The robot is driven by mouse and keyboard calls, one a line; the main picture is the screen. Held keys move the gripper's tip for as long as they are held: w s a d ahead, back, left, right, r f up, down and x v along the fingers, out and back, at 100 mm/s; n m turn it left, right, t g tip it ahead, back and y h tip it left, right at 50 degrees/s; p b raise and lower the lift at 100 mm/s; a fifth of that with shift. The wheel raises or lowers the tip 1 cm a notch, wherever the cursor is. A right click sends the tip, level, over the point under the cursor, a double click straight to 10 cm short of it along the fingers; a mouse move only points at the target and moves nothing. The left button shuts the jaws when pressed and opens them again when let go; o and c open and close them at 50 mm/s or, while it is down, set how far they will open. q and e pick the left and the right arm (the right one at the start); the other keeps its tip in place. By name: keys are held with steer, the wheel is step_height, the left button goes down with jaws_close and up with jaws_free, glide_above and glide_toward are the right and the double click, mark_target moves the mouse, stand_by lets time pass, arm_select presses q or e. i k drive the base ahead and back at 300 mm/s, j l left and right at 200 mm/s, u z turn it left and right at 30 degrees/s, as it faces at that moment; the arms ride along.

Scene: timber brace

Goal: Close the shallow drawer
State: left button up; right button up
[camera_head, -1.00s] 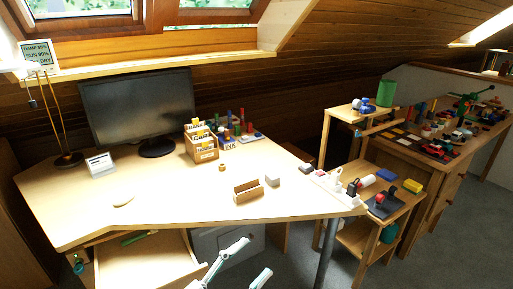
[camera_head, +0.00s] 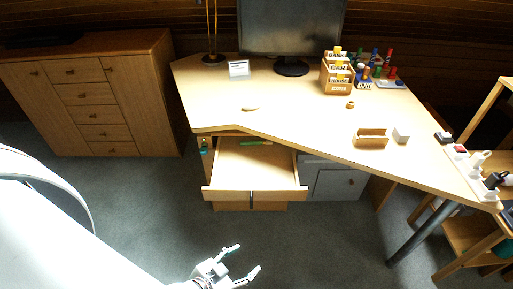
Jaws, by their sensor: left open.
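The shallow drawer (camera_head: 228,196) is pulled out from under the left part of the wooden desk (camera_head: 290,115). Its front panel faces me, and a green item (camera_head: 256,142) lies at the back inside it. A dark vertical handle shows at the middle of the front. My left gripper (camera_head: 246,259) is open and empty, below and in front of the drawer front in the picture, apart from it. My white left arm comes in from the lower left. My right gripper is not in view.
A wooden chest of drawers (camera_head: 100,100) stands at the left. A grey cabinet (camera_head: 333,182) sits under the desk, right of the drawer. A dark metal desk leg (camera_head: 420,238) stands at the right. Grey floor (camera_head: 330,240) is clear before the drawer.

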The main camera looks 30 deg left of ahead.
mark_target(262, 172)
steer(key=j+u, duration=0.15)
steer(key=u, duration=0.75)
steer(key=k+l, duration=0.2)
steer(key=k, duration=0.15)
